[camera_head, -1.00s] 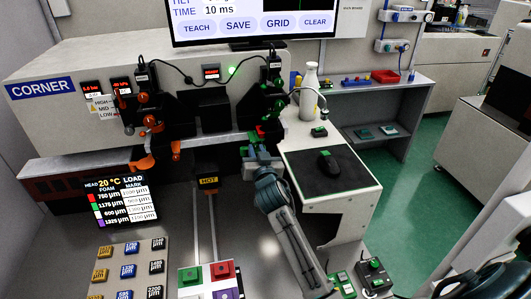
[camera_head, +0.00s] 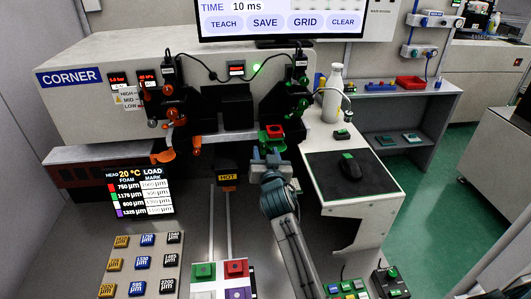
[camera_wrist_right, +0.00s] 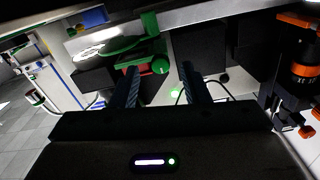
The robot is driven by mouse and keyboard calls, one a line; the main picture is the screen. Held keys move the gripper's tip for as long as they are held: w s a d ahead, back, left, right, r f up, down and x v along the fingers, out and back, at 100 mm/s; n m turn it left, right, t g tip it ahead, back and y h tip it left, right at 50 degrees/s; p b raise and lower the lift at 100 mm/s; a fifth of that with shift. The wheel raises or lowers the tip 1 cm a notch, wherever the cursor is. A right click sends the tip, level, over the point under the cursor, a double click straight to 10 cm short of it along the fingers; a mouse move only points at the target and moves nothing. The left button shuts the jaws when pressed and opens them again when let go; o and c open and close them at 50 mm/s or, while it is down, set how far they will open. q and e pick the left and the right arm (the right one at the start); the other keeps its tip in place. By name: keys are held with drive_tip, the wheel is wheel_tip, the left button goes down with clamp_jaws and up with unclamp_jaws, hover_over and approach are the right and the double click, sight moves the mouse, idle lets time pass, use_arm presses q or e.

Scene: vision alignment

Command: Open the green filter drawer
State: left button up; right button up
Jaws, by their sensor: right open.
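The green filter drawer (camera_head: 272,146) sits low on the right-hand black optics unit of the machine, with a red part above it. It also shows in the right wrist view as a green arm with a round green knob (camera_wrist_right: 160,66). My right gripper (camera_head: 269,154) is just in front of and below the drawer in the head view. In the right wrist view the gripper (camera_wrist_right: 160,83) is open and empty, its two dark fingers apart, with the knob between and just beyond the tips. Contact cannot be told. My left gripper is not in view.
An orange drawer (camera_head: 163,156) sits on the left optics unit. A black block marked HOT (camera_head: 227,178) stands left of my right arm.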

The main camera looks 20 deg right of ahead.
drive_tip(key=b+v, duration=0.2)
drive_tip(key=v, duration=0.7)
drive_tip(key=shift+s, duration=0.3)
